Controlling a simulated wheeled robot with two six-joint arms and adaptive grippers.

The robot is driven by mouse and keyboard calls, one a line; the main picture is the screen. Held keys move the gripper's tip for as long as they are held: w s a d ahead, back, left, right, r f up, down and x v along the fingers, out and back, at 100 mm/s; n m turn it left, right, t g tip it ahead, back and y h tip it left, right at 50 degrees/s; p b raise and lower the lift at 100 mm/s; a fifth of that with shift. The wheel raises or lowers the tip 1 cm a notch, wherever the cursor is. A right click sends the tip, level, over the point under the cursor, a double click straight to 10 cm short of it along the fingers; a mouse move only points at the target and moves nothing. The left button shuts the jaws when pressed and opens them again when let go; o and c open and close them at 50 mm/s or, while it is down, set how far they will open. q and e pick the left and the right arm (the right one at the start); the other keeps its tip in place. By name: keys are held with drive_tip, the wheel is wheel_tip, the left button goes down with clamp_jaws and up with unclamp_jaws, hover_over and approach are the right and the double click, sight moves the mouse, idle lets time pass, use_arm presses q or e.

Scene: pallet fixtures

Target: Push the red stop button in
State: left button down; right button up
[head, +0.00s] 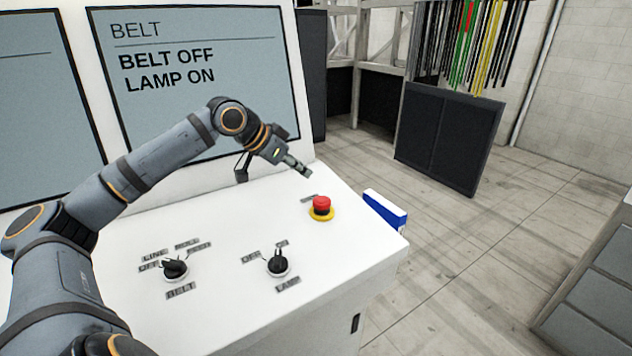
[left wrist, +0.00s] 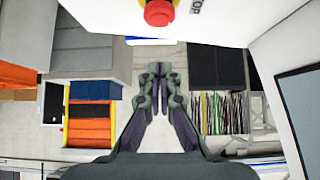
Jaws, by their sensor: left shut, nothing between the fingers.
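The red stop button (head: 321,203) stands on a yellow ring near the right end of the white console top. It also shows at the top edge of the left wrist view (left wrist: 158,12), partly cut off. My left gripper (head: 307,173) is shut and empty. It is above the console, behind and a little left of the button in the head view, apart from it. Its closed fingers also show in the left wrist view (left wrist: 154,70). My right gripper is not in view.
The console top (head: 225,220) carries a belt knob (head: 174,268) and a lamp knob (head: 278,262). A screen (head: 200,70) behind reads BELT OFF, LAMP ON. A blue and white box (head: 385,209) is at the console's right side. Open floor lies to the right.

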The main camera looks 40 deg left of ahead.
sight(325, 198)
use_arm(q)
drive_tip(key=p+x, duration=0.3)
drive_tip(key=x, duration=0.2)
drive_tip(key=shift+w+d+p, duration=0.15)
drive_tip(key=shift+w+p, duration=0.1)
drive_tip(key=shift+p, duration=0.1)
wheel_tip(325, 198, down, 3)
drive_tip(key=shift+f+p, duration=0.1)
drive_tip(key=shift+p, duration=0.2)
drive_tip(key=shift+f, duration=0.6)
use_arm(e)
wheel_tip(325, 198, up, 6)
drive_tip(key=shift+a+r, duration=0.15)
